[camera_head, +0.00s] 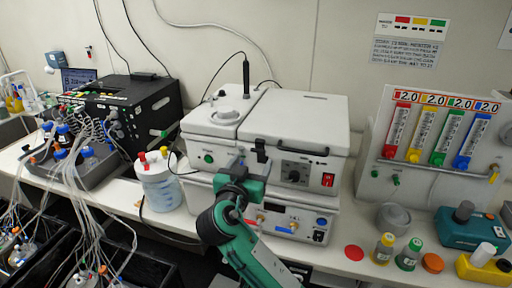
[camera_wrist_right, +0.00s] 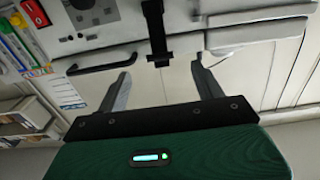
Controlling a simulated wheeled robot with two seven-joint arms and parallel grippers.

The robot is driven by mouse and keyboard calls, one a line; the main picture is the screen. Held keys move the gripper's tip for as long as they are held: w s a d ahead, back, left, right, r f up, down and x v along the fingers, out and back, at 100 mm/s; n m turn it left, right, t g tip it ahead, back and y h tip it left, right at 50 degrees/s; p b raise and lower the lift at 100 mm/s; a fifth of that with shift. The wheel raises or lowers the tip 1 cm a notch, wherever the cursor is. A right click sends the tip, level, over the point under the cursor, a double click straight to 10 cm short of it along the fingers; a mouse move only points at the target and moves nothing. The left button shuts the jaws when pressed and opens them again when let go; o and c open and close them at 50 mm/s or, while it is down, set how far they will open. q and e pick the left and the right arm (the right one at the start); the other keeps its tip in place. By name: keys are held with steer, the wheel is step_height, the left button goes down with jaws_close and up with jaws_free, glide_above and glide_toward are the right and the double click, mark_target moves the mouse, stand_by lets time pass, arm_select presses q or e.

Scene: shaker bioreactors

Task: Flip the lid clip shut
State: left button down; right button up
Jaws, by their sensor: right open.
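The white shaker unit (camera_head: 220,150) stands on the bench in the head view, with its lid (camera_head: 300,115) lying down on top. The black lid clip (camera_head: 261,150) is at the front edge of the lid, close to its left end. In the right wrist view the clip (camera_wrist_right: 154,30) is a dark strap with a wider end, lying between the lines of my two fingers. My right gripper (camera_wrist_right: 162,60) is open and empty, its fingers apart on either side of the clip. In the head view my right gripper (camera_head: 240,166) is just in front of the clip and partly hides the unit's front. Whether they touch is unclear.
A dark lid handle (camera_head: 303,148) and a front panel with a red switch (camera_head: 328,180) lie right of the clip. A white bottle with red and yellow caps (camera_head: 158,182) stands to the left. A flowmeter panel (camera_head: 440,130) and small capped bottles (camera_head: 383,249) stand right.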

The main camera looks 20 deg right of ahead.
mark_target(258, 152)
steer(key=p+x, duration=0.1)
steer(key=x, duration=0.3)
steer(key=shift+r, duration=0.1)
steer(key=shift+w+d, duration=0.2)
steer(key=shift+w, duration=0.1)
